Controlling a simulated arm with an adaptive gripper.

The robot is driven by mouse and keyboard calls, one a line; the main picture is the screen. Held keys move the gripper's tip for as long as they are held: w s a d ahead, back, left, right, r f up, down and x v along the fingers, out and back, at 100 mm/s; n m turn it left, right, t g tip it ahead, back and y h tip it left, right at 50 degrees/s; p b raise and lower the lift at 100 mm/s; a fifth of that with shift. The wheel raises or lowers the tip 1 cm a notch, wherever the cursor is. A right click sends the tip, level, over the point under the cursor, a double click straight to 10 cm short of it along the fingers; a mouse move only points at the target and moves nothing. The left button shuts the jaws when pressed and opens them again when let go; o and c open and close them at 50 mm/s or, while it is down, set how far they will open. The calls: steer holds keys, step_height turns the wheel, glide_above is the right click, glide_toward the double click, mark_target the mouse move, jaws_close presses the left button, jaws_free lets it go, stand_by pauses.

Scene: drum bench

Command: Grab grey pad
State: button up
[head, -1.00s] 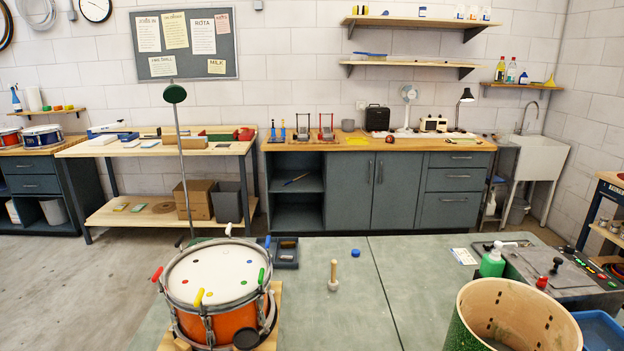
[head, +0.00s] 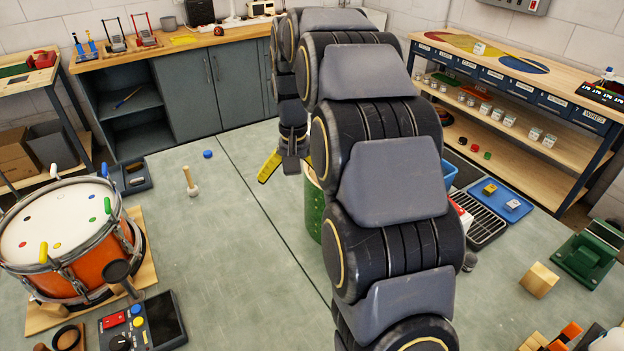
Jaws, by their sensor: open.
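I cannot pick out a grey pad with certainty. A dark tray (head: 128,187) behind the drum holds small grey and brown pieces, too small to identify. A small greyish-white block (head: 513,205) lies in a blue tray (head: 479,182) at the right. My gripper (head: 285,172) is open, with yellow fingers, over the far middle of the bench. It is apart from both trays. My arm crosses the middle of the head view and hides much of the bench behind it.
An orange drum (head: 75,270) stands at the left, with a control box (head: 162,318) in front. A mallet (head: 189,182) stands upright near a blue cap (head: 208,154). A green shell (head: 313,215) is partly behind my arm. A green press (head: 590,258) is right. The left-middle bench is clear.

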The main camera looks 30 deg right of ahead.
steer(key=w+d+f+m+t+h, duration=0.1)
steer(key=w+d+f+m, duration=0.3)
steer(key=d+f, duration=0.6)
steer(key=w+d+f+m, duration=0.2)
steer(key=w+d+f, duration=0.4)
steer(key=d, duration=0.6)
steer(key=shift+s+d+f, duration=0.1)
steer(key=shift+d+f, duration=0.1)
steer(key=shift+f, duration=2)
steer(key=shift+w+d+f, duration=0.1)
steer(key=shift+d+f, duration=0.05)
steer(key=shift+f, duration=2)
steer(key=shift+s+d+f, duration=0.1)
steer(key=shift+d+f, duration=0.1)
steer(key=shift+f, duration=2)
steer(key=c, duration=1.2)
